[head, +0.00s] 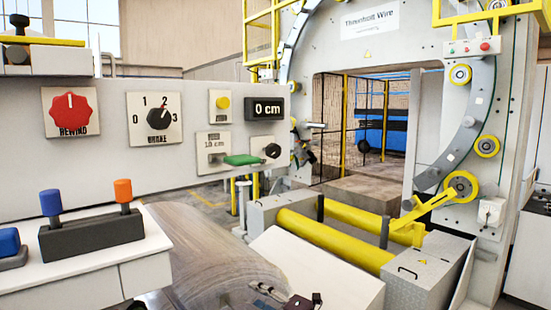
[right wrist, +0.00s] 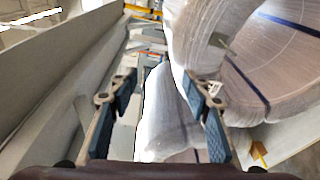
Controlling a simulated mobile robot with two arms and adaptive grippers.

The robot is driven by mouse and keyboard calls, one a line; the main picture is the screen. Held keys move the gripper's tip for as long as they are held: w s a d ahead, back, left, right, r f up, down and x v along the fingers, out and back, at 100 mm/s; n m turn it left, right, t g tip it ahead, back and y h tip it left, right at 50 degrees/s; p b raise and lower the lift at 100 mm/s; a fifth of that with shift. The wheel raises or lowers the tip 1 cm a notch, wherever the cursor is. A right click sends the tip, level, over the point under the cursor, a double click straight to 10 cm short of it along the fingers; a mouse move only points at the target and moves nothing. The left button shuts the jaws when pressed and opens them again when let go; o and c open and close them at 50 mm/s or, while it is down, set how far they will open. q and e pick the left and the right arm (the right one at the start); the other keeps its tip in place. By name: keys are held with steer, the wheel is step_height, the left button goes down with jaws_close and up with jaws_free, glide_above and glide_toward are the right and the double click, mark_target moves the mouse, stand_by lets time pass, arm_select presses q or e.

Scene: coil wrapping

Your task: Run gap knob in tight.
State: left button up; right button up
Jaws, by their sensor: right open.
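A small black knob (head: 272,150) sits on a pale plate at the right end of the grey control panel (head: 110,180). I take it for the gap knob, but its label is not readable. A display (head: 266,108) above it reads 0 cm. My right gripper (head: 264,294) is low at the bottom edge of the head view, well below and apart from the panel. In the right wrist view its two fingers (right wrist: 158,85) are spread with nothing gripped between them; wrapped coils (right wrist: 260,70) lie beyond. My left gripper is not in view.
The panel also holds a red rewind knob (head: 70,112), a brake knob (head: 158,118), a yellow button (head: 223,102) and a green piece (head: 246,160) jutting beside the black knob. Blue and orange handles (head: 90,210) stand in front. Yellow rollers (head: 335,240) lie to the right.

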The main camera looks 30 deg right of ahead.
mark_target(276, 152)
step_height(276, 152, up, 28)
steer(key=s+n+y+b, duration=0.1)
steer(key=s+n+y, duration=0.15)
steer(key=n, duration=1.05)
steer(key=s+d+r+n+t+h, duration=0.1)
steer(key=s+d+r+n+h, duration=0.2)
steer(key=r, duration=0.5)
steer(key=s+d+r+n+h, duration=0.1)
steer(key=s+r+n+h, duration=0.15)
steer(key=s+r, duration=0.4)
steer(key=shift+m, duration=0.25)
steer(key=w+p, duration=0.1)
steer(key=w, duration=0.1)
steer(key=w+r+p, duration=0.1)
steer(key=w, duration=0.2)
steer(key=w+p, duration=0.1)
steer(key=w, duration=0.1)
steer(key=shift+w+a+r, duration=0.2)
steer(key=shift+w+a, duration=0.15)
steer(key=shift+a, duration=0.05)
steer(key=shift+w+a+f, duration=0.1)
steer(key=shift+w, duration=0.35)
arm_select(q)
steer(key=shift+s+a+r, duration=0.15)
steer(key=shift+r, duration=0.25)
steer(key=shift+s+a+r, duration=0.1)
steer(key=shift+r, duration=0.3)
arm_select(e)
steer(key=shift+c, duration=0.2)
